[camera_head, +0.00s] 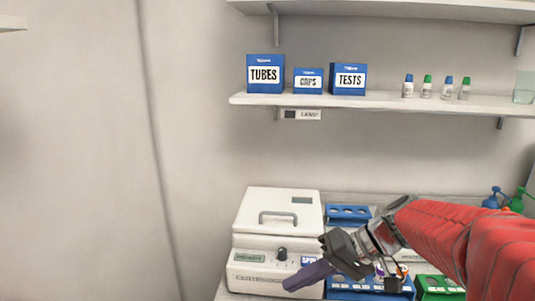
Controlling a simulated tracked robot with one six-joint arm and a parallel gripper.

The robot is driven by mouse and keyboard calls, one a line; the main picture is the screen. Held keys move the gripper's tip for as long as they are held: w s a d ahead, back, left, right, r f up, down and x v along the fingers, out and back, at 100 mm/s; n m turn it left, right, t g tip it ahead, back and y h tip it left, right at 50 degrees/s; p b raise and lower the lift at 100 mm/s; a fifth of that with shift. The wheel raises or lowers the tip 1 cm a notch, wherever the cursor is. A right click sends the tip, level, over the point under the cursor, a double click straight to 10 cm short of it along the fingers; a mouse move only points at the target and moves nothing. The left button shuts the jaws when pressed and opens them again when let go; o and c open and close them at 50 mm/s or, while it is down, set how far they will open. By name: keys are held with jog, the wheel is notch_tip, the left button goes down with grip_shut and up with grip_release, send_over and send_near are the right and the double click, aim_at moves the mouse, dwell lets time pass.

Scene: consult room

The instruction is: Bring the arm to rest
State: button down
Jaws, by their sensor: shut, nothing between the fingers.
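My arm, in a red sleeve, reaches in from the right of the head view. My gripper (300,281) is at its end, pointing down and left. Its fingers are together, with nothing seen between them. They are in front of the lower right part of a white machine (250,220) with a grey lid handle and a dark knob. I cannot tell whether the fingers touch the machine. The gripper and arm hide part of the counter and the racks behind them.
Blue racks (348,212) and a green rack (440,288) stand close around the arm. Blue and green bottles (516,203) are at the right. A shelf (400,102) above holds blue boxes (265,72) and several small vials (427,87).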

jog(key=s+d+f+m+t+h, duration=0.1)
jog(key=s+d+t+h, duration=0.1)
jog(key=s+d+h, duration=0.2)
jog(key=s+d+f+m+t+h, duration=0.1)
jog(key=s+d+h, duration=0.4)
jog(key=s, duration=0.5)
jog(key=shift+d+f+t+h, duration=0.2)
jog(key=shift+f+t+h, duration=0.25)
jog(key=shift+t, duration=0.25)
jog(key=c, duration=2.5)
grip_release()
